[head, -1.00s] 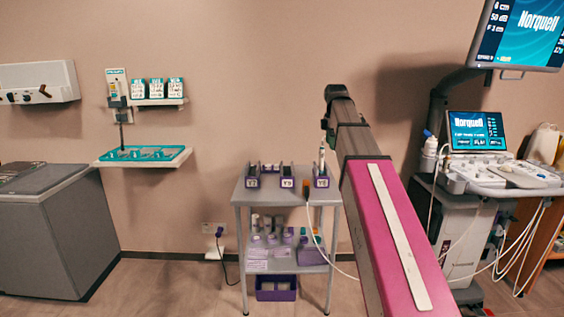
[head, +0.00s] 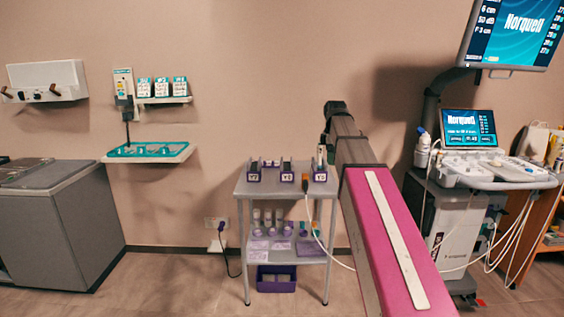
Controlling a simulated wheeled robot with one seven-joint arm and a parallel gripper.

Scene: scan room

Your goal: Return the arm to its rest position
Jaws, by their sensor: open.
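My arm (head: 383,240), with a pink link and a pale strip along it, reaches forward from the lower right in the head view. It narrows to a grey link and a dark joint (head: 336,108) in front of the wall. My gripper and its fingers do not show; the arm's far end is hidden behind that joint or out of sight. Nothing held by it can be seen.
A grey trolley (head: 243,190) with several dark holders stands left of my arm, a purple bin (head: 276,279) below. An ultrasound machine (head: 455,235) with trailing cables stands right. A grey cabinet (head: 60,235) and wall shelf (head: 172,156) are left. Floor between cabinet and trolley is clear.

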